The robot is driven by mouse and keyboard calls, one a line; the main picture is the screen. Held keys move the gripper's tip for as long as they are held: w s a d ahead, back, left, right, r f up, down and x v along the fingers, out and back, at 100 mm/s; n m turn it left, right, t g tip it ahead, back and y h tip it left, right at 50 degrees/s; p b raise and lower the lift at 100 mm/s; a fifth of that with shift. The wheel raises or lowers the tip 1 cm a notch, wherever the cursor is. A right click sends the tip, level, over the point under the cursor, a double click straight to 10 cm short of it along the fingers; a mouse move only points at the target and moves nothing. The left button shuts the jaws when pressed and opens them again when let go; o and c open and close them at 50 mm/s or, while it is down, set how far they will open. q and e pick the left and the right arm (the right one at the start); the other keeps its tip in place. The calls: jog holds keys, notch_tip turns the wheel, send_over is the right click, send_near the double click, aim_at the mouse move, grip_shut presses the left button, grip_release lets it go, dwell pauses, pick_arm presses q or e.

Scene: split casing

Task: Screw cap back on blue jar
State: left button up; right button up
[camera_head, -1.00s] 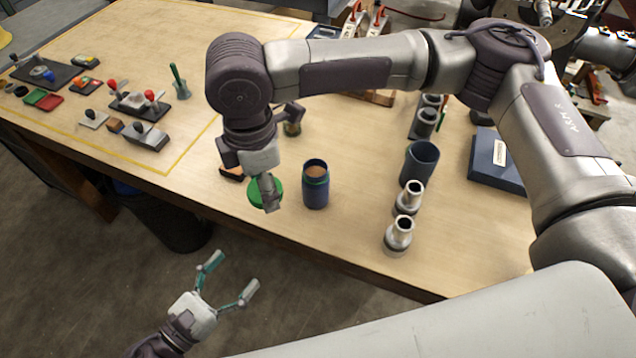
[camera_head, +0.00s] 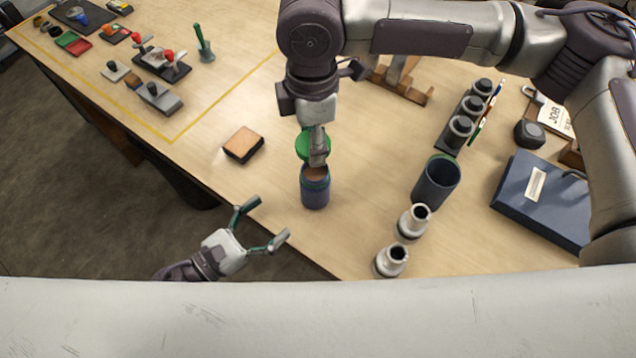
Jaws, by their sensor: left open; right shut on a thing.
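The blue jar (camera_head: 315,192) stands upright near the table's front edge, with its opening partly visible and a brownish inside. The green cap (camera_head: 304,147) is held by my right gripper (camera_head: 318,162), whose fingers partly cover it. In the picture the cap appears just above and behind the jar's mouth, not seated on it; I cannot tell the exact gap. My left gripper (camera_head: 262,226) is open and empty, in front of the table edge, lower left of the jar.
A dark tumbler (camera_head: 436,182) and two metallic fittings (camera_head: 413,221) stand right of the jar. A blue box (camera_head: 540,200) lies further right. A brown-topped block (camera_head: 243,143) is to the left. Table between block and jar is clear.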

pick_arm(q)
jog(key=shift+a, duration=0.1)
pick_arm(e)
jog(key=shift+s+a, duration=0.1)
pick_arm(q)
jog(key=x, duration=1.2)
jog(key=shift+w+d, duration=0.1)
jog(key=shift+d, duration=0.1)
pick_arm(e)
jog(key=shift+w+d, duration=0.2)
jog(key=shift+d, duration=0.05)
pick_arm(q)
grip_shut()
pick_arm(e)
send_over(314, 174)
jog(key=shift+f, duration=2.55)
jog(key=shift+f, duration=0.85)
jog(key=shift+f, duration=0.6)
